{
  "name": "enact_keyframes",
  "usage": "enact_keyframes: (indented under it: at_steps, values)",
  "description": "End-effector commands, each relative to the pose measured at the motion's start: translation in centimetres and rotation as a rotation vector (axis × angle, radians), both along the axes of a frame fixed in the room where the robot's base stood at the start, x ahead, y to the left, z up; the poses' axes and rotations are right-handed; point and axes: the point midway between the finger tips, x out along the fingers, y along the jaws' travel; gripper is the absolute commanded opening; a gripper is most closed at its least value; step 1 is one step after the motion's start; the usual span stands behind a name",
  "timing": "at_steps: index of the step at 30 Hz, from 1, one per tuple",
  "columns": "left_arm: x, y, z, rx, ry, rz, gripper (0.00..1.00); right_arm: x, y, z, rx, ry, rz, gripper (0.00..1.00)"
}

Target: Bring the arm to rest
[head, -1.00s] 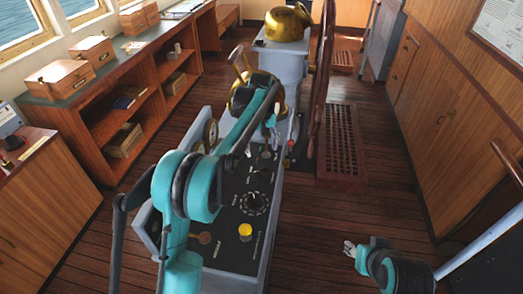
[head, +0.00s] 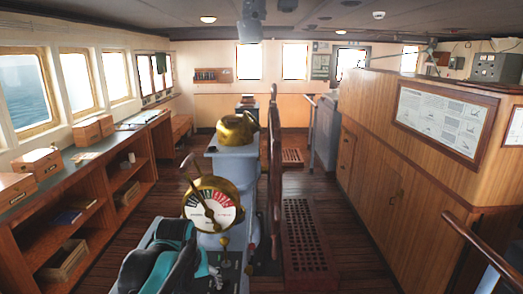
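The teal and black links of my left arm show at the bottom of the head view, over the grey control console (head: 232,262). A small pale piece beside the links, apparently my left gripper (head: 214,271), is low over the console. It is too small and partly covered to tell whether it is open or shut, and I see nothing clearly held. My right arm and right gripper are out of view.
A brass engine telegraph (head: 213,204) stands just beyond my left arm. Behind it are a brass-topped binnacle (head: 236,130) and the ship's wheel (head: 274,165). Wooden shelves (head: 75,215) line the left, panelling (head: 380,185) the right. Floor around the grating (head: 304,235) is clear.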

Motion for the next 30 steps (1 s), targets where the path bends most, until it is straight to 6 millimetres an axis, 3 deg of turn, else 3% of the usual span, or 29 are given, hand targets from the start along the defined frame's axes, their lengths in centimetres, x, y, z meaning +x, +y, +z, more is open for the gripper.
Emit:
enact_keyframes:
  at_steps: [1,9,15,21,30]
  values:
    - [-2.0,0.2,-0.6,0.007,-0.026,-0.019,0.74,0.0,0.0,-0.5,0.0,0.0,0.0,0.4]
    - [-10.5,1.0,-4.2,0.062,-0.175,-0.137,0.74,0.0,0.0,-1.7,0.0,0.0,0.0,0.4]
    - [-14.8,1.3,-7.8,0.106,-0.263,-0.204,0.74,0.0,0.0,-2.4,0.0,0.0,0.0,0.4]
    - [-16.4,1.5,-9.5,0.128,-0.3,-0.232,0.74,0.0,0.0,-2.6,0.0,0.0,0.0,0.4]
    - [-16.5,1.5,-9.6,0.13,-0.304,-0.235,0.74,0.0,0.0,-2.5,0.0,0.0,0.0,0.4]
